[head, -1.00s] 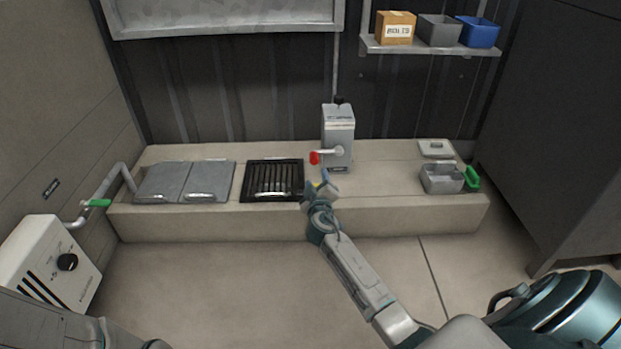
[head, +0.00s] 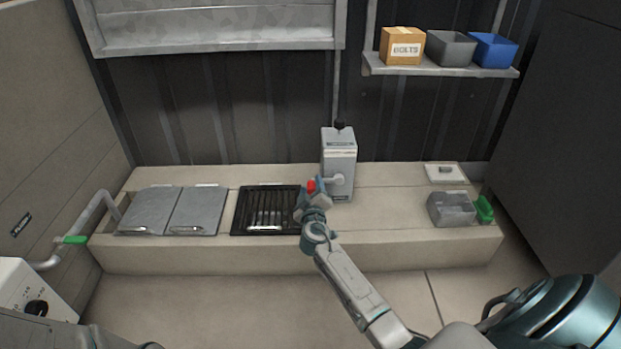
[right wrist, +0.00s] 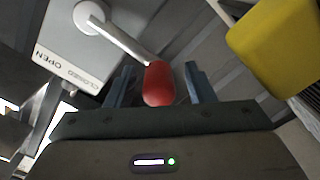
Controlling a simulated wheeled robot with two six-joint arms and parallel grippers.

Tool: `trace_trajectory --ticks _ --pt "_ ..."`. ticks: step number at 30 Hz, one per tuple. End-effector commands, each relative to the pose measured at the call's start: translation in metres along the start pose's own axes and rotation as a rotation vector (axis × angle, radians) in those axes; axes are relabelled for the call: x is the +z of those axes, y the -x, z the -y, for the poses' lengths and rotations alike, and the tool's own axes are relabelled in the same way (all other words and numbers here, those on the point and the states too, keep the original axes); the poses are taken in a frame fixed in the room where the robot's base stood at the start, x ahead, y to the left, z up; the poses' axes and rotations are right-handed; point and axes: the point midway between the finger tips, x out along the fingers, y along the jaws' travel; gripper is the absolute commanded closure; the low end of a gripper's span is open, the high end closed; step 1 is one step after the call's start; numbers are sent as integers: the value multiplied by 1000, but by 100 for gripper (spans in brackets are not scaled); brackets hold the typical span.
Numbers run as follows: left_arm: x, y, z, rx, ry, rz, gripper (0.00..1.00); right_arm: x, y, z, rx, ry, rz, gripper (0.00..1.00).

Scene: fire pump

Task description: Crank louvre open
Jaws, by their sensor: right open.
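The crank box (head: 339,157) is a grey upright box on the ledge. Its crank arm (right wrist: 118,38) runs from a round hub to a red knob (head: 311,185). In the right wrist view the red knob (right wrist: 158,84) lies between the two fingers of my right gripper (right wrist: 156,85), with gaps at both sides. My right gripper (head: 312,190) is open around the knob. The box's plate reads OPEN and CLOSED in the right wrist view. The louvre (head: 211,27) may be the grey-framed panel at the top of the head view; its upper part is cut off. My left gripper is not visible.
A black grate (head: 266,210) and two grey lids (head: 172,210) lie left of the box. A shelf (head: 440,71) holds a bolts box and two bins. A yellow object (right wrist: 275,45) is near the right wrist.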

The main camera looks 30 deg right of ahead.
Motion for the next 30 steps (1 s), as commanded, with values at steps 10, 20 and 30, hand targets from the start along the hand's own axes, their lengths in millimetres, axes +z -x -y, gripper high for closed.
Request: trace_trajectory --ticks 10,20,30 --pt "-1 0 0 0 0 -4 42 0 1 0 0 -1 1 63" --pt "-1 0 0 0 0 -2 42 1 1 1 -1 -3 2 100" --pt "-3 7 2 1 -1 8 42 -2 1 -3 0 -92 2 100"
